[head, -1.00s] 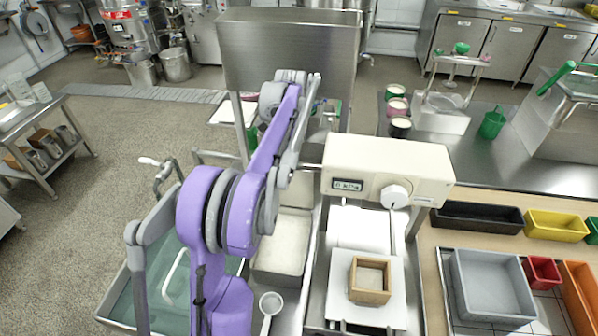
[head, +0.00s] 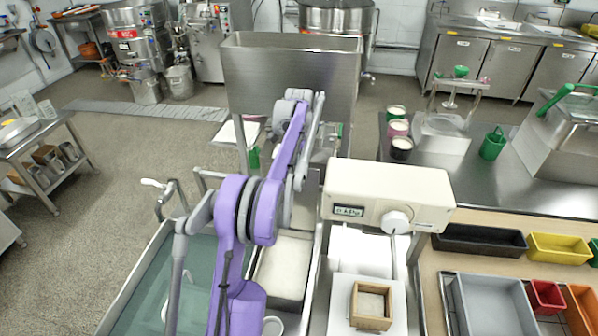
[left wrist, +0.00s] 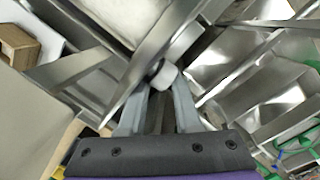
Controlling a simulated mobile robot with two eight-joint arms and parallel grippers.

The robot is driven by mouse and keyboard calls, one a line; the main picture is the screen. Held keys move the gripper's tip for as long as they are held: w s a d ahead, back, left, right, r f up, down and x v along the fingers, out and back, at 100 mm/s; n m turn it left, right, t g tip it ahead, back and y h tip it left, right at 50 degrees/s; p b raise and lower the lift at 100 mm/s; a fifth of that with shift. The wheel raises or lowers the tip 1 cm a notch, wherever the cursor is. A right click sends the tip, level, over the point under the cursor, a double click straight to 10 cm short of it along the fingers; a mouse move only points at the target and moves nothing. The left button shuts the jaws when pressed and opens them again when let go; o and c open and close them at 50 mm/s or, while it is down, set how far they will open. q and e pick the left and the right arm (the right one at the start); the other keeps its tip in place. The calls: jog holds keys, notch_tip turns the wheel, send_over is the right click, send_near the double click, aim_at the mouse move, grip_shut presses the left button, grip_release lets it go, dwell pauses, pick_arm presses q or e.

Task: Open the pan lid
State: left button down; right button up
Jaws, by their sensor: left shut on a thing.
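In the left wrist view my left gripper (left wrist: 162,92) is shut on a small pale grey knob (left wrist: 163,74). The knob sits against a steel bar; I cannot tell whether it belongs to the pan lid. In the head view my left arm reaches up in front of the steel hopper (head: 290,75), and its fingertips are hidden or too small to make out. I cannot surely pick out the pan lid in either view. My right gripper is in neither view.
A cream box with a display and dial (head: 390,192) stands right of my arm. Below it is a wooden frame (head: 371,305). A white-filled tray (head: 282,268) and a greenish tub (head: 185,270) lie near my arm.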

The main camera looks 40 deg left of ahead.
pick_arm(q)
jog(key=shift+s+a, duration=0.15)
jog(key=shift+a, duration=0.35)
jog(key=c, duration=0.8)
grip_release()
jog(key=shift+a, duration=0.1)
jog(key=shift+c, duration=0.2)
jog(key=o, duration=0.4)
jog(key=shift+s+a+f, duration=0.1)
jog(key=shift+s+a, duration=0.05)
jog(key=shift+c, duration=0.2)
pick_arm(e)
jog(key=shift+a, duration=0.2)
pick_arm(q)
notch_tip(320, 180, up, 11)
jog(key=w+p, duration=0.1)
jog(key=shift+w+a, duration=0.15)
jog(key=shift+a, duration=0.05)
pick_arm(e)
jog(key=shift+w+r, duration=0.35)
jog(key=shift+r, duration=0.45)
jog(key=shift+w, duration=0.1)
